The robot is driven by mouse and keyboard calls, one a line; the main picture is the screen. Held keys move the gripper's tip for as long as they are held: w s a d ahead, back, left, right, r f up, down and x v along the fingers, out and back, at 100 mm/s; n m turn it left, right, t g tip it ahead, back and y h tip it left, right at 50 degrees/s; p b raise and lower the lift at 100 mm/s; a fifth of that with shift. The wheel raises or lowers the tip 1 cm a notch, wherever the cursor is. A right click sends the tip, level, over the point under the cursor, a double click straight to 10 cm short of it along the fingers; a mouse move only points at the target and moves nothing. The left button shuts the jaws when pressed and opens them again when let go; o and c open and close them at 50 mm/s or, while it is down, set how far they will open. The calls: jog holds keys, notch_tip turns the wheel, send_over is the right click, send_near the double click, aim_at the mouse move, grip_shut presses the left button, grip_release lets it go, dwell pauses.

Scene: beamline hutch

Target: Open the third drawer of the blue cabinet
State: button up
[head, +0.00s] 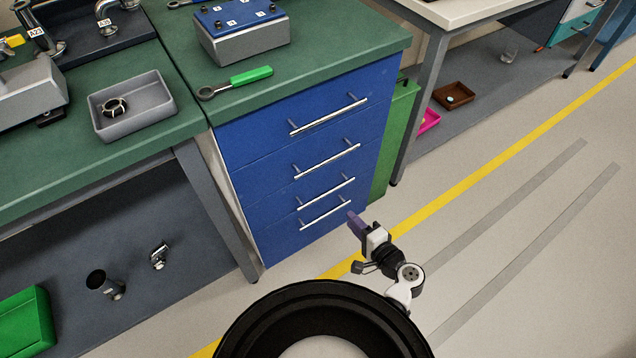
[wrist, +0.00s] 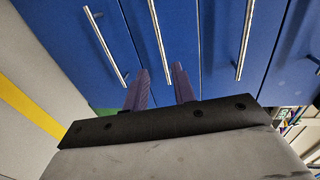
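The blue cabinet (head: 300,235) stands under the green worktop and has several drawers in one column, all shut, each with a silver bar handle. The third drawer's handle (head: 326,193) is just above the bottom one. In the wrist view this third handle (wrist: 160,40) is second from the left, and its near end shows in line with the gap between my fingers. My gripper (head: 353,220) is low, at the cabinet's right front side. Its purple fingers (wrist: 161,85) are apart with nothing held. I cannot tell its exact distance from the handle.
A grey tray (head: 133,122) and a green-handled wrench (head: 250,77) lie on the worktops. A green bin (head: 394,135) stands right of the cabinet. A yellow floor line (head: 470,182) runs past it. The floor to the right is clear.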

aim_at(326, 193)
jog(key=p+x, duration=0.1)
jog(key=x, duration=1.2)
jog(key=shift+w+a, duration=0.25)
jog(key=shift+w, duration=0.05)
jog(key=shift+c, duration=0.3)
grip_shut()
